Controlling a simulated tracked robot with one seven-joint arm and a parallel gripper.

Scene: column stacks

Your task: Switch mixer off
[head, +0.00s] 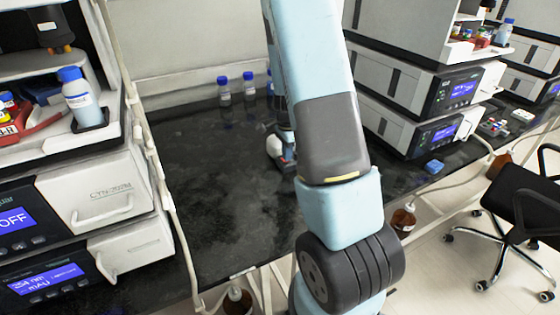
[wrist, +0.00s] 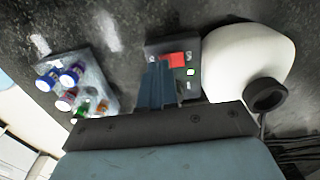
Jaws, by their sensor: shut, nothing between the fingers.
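The mixer has a white rounded body (wrist: 235,50) with a black round cup at the right in the wrist view. Beside it is a dark panel (wrist: 188,88) with a red switch (wrist: 171,60) and a small green-white light. My gripper (wrist: 157,66) is shut and empty, its fingertips beside or over the left edge of the red switch; I cannot tell whether they touch it. The switch position is unclear.
A clear rack (wrist: 95,75) with several capped vials stands left of the gripper in the wrist view. In the head view, blue-capped bottles (head: 224,90) stand at the back of the black bench (head: 200,190). Instrument stacks flank it left (head: 105,205) and right (head: 400,85).

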